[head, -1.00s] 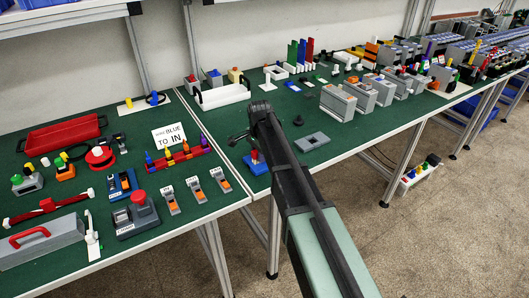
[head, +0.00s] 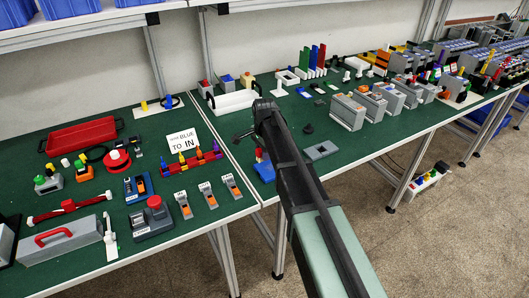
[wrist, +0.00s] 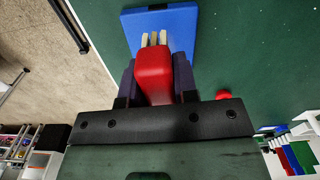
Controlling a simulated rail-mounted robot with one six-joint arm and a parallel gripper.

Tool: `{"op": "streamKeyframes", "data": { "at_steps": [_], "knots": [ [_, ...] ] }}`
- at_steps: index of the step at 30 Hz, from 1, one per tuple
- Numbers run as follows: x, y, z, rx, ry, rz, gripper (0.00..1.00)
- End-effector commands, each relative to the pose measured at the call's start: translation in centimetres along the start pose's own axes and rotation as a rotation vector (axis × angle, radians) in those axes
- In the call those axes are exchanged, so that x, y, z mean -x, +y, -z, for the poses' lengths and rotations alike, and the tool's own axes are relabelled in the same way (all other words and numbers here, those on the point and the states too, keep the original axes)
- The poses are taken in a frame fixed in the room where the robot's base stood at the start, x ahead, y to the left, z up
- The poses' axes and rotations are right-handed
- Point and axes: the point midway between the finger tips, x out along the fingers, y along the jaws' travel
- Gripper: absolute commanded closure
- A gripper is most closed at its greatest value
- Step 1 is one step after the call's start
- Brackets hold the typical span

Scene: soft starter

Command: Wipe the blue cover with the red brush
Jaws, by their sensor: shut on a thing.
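The blue cover (head: 265,172) lies flat on the green bench top, partly hidden behind my arm in the head view. In the wrist view the blue cover (wrist: 183,28) is at the top, beyond the fingertips. My gripper (wrist: 155,68) is shut on the red brush (wrist: 154,80), whose handle sits between the two dark fingers. The brush's pale bristles point toward the blue cover and overlap it in the picture. I cannot tell whether they touch it. In the head view the brush and fingertips are mostly hidden by my arm.
A grey plate (head: 320,150) lies right of my arm. A sign (head: 182,142) and a red rack with coloured pegs (head: 190,162) stand to the left. The bench's front edge is close to the cover.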

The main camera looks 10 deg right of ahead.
Motion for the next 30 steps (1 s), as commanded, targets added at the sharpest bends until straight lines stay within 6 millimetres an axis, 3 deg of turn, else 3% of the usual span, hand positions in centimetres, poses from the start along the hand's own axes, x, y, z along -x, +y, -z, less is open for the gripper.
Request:
{"op": "streamKeyframes", "data": {
  "at_steps": [1,10,18,30],
  "knots": [
    [0.7,0.0,0.0,0.000,0.000,0.000,0.92],
    [0.6,0.0,0.0,0.000,0.000,0.000,0.92],
    [3.6,0.0,0.0,0.000,0.000,0.000,0.92],
    [3.4,0.0,0.0,0.000,0.000,0.000,0.92]
  ]
}}
